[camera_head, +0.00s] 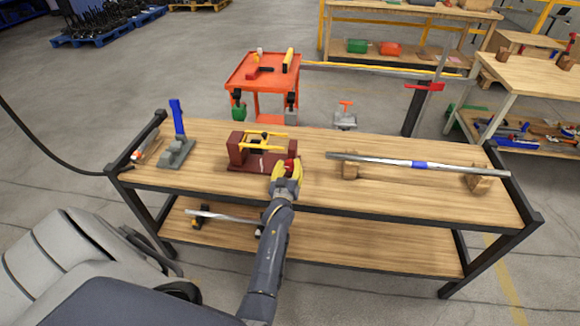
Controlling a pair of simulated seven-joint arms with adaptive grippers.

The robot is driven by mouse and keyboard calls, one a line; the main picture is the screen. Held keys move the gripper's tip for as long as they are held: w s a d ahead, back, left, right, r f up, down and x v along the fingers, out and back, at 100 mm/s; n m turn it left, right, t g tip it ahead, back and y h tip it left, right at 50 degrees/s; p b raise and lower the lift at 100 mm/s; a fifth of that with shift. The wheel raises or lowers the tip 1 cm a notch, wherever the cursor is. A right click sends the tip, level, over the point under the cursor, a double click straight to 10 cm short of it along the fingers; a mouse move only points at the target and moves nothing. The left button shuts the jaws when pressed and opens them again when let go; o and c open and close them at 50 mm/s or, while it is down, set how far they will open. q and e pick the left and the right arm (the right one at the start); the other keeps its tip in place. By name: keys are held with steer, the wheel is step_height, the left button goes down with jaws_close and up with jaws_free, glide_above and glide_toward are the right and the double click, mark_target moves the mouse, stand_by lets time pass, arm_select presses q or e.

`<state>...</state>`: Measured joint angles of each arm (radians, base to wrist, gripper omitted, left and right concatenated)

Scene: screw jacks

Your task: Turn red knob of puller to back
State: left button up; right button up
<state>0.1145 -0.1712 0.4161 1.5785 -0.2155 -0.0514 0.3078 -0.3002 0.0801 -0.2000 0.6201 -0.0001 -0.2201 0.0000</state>
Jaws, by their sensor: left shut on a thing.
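The puller (238,153) stands on the wooden workbench, left of its middle. It has a dark red frame, yellow rods and a dark part between the rods. Its red knob (291,163) is at the puller's right end and is partly hidden by my gripper. My left gripper (287,171) has yellow fingers and reaches in from the front. It is shut on the red knob. How far the knob is turned is too small to tell. My right gripper is not in view.
A grey tool with a blue handle (178,120) stands left of the puller. A long metal bar (390,161) lies on wooden blocks to the right. An orange cart (262,72) stands behind the workbench (420,200). The bench's front strip is mostly clear.

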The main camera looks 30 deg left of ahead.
arm_select(q)
steer(key=n, duration=0.7)
steer(key=shift+a, duration=0.15)
steer(key=n, duration=0.6)
steer(key=shift+a+n, duration=0.1)
steer(key=shift+n, duration=0.6)
steer(key=o, duration=1.2)
steer(key=shift+f, duration=0.1)
steer(key=shift+o, duration=0.2)
steer(key=shift+s+f, duration=0.1)
